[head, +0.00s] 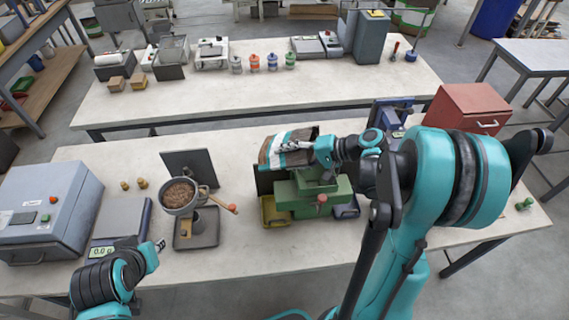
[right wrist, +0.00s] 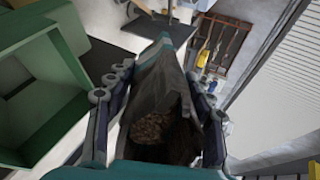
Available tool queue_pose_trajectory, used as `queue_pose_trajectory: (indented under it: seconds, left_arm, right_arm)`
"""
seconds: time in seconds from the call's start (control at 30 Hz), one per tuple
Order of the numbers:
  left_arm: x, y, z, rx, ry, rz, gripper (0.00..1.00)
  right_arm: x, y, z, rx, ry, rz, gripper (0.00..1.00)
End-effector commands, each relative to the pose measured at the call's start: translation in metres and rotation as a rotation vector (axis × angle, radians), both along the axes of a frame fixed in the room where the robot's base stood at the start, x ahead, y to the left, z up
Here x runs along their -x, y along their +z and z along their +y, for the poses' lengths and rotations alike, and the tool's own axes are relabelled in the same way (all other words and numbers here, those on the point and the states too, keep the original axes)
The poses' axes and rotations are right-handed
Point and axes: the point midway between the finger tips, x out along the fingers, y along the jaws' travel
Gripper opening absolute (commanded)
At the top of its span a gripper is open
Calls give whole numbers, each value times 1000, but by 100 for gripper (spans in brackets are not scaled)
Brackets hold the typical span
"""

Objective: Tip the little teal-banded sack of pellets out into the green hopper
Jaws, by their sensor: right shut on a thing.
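The teal-banded sack (head: 270,154), brown with white and teal bands, lies tilted on its side above the left part of the green hopper (head: 312,190). My right gripper (head: 302,146) is shut on it. In the right wrist view the sack (right wrist: 160,85) sits between the two fingers (right wrist: 158,115), its open mouth towards the camera and brown pellets inside. The green hopper (right wrist: 40,95) is at the left there, apart from the sack; no pellets show in its visible part. My left gripper (head: 158,245) is low at the left, small and dark; its jaws are unclear.
A pot of pellets (head: 180,195) with a wooden-handled tool stands on a dark stand left of the hopper. A yellow bin (head: 275,211) sits at the hopper's front left. A grey machine (head: 40,205) and scale (head: 121,220) stand farther left. A red cabinet (head: 467,108) is at right.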

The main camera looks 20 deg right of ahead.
Motion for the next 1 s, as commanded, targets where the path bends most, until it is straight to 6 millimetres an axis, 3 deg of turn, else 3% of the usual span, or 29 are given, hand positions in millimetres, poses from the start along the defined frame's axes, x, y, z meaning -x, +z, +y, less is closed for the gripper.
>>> queue_pose_trajectory:
  seconds: [0.03, 0.27, 0.7, 1.0]
  left_arm:
    - [0, -18, 0, 0, 0, 0, 24]
    - [0, -61, 0, 0, 0, 0, 24]
    - [0, -142, 0, 0, 0, 0, 24]
    - [0, -173, 0, 0, 0, 0, 24]
  right_arm:
    - [2, -12, -5, -33, -5, -24, 1]
    - [10, -25, -16, -187, -3, -141, 1]
    - [18, -22, -24, -476, 0, -357, 1]
    - [23, -8, -31, -633, 1, -474, 0]
